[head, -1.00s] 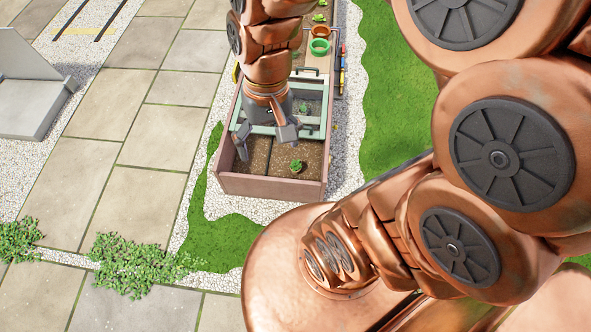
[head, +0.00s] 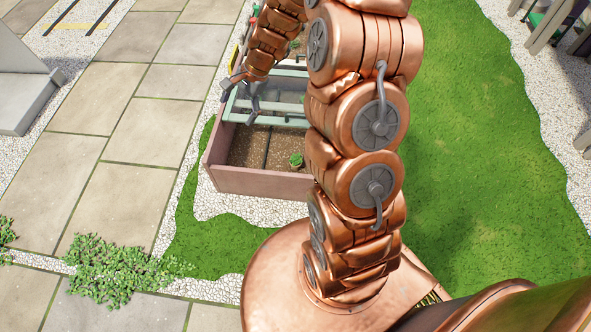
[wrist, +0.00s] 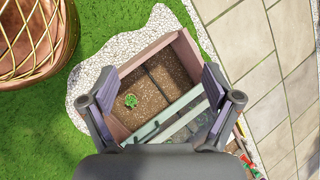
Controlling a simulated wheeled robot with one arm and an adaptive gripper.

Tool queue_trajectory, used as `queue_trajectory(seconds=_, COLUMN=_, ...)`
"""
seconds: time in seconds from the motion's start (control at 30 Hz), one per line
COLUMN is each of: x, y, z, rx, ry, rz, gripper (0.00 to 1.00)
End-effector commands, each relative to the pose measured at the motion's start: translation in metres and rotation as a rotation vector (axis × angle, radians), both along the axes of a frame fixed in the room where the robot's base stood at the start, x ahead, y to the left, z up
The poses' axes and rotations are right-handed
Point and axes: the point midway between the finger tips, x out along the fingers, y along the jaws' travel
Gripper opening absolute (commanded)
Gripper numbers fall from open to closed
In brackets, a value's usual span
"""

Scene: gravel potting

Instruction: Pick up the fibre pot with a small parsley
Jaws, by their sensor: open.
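A small leafy green plant (head: 296,160) sits on the brown soil near the front of the planter box. It also shows in the wrist view (wrist: 130,101), left of the middle. Its pot is too small to make out clearly, and I cannot tell whether it is the parsley. My gripper (head: 243,97) is open and empty above the left side of the box, behind and left of the plant. In the wrist view, my gripper's fingers (wrist: 160,80) are spread wide, with the plant lower down and apart from them. My arm hides the box's right side.
The planter box (head: 258,182) has raised walls and a pale green crossbar frame (head: 270,117) over its farther part. Gravel and lawn (head: 470,150) surround it. Paving slabs (head: 110,150) lie left, with a grey block (head: 25,95) at the far left.

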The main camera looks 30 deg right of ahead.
Motion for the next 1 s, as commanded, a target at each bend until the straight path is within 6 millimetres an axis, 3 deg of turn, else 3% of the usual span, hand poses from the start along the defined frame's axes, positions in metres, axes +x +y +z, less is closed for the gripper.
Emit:
queue_trajectory(seconds=0.03, x=0.008, y=-0.009, z=-0.034, rx=0.014, ry=0.021, rz=-0.058, gripper=0.89)
queue_trajectory(seconds=0.2, x=0.036, y=-0.045, z=-0.106, rx=0.041, ry=0.060, rz=-0.263, gripper=0.89)
queue_trajectory(seconds=0.47, x=0.056, y=-0.110, z=-0.229, rx=0.066, ry=0.137, rz=-0.583, gripper=0.89)
queue_trajectory(seconds=0.7, x=0.050, y=-0.176, z=-0.347, rx=0.066, ry=0.214, rz=-0.878, gripper=0.89)
queue_trajectory(seconds=0.8, x=0.042, y=-0.200, z=-0.389, rx=0.061, ry=0.241, rz=-0.985, gripper=0.89)
queue_trajectory(seconds=0.9, x=0.032, y=-0.218, z=-0.421, rx=0.056, ry=0.265, rz=-1.066, gripper=0.89)
queue_trajectory(seconds=1.0, x=0.026, y=-0.232, z=-0.440, rx=0.049, ry=0.274, rz=-1.123, gripper=0.89)
